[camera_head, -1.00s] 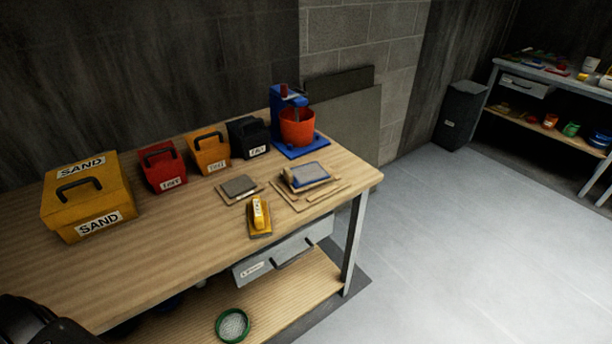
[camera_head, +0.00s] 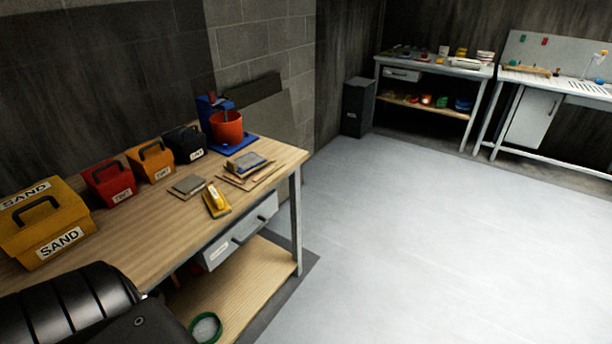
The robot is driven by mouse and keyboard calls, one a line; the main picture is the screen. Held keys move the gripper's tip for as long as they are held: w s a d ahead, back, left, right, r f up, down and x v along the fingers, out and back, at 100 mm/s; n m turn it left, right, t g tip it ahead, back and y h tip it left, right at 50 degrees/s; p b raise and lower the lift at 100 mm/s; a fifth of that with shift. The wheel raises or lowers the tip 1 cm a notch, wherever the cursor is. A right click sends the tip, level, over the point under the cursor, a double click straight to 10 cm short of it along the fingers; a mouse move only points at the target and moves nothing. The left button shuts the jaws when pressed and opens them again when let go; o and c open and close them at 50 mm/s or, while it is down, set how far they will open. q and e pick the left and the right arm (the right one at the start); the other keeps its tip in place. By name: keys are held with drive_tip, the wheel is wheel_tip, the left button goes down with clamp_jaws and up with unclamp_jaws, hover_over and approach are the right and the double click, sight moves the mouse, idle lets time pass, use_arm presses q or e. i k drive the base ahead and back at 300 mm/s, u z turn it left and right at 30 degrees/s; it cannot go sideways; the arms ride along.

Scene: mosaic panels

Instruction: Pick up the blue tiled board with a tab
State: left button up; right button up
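A small board with a blue-grey face (camera_head: 248,161) lies on a stack of thin wooden boards near the right end of the wooden workbench (camera_head: 150,222). Whether it is tiled or has a tab is too small to tell. A black part of my own arm fills the lower left corner, in front of the bench. Neither of my grippers is in view.
A yellow float tool (camera_head: 216,201) and a grey square plate (camera_head: 188,186) lie near the stack. A blue mixer with an orange bucket (camera_head: 227,127) and several labelled boxes, including a yellow sand box (camera_head: 45,222), line the back. Open floor (camera_head: 430,230) spreads right, with a black bin (camera_head: 357,107) and a far bench (camera_head: 435,66).

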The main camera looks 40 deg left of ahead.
sight(242, 166)
drive_tip(key=z, duration=0.35)
drive_tip(key=k, duration=0.5)
drive_tip(key=z, duration=0.35)
drive_tip(key=i, duration=1.95)
drive_tip(key=u, duration=1.05)
drive_tip(key=i, duration=1.2)
drive_tip(key=u, duration=1.1)
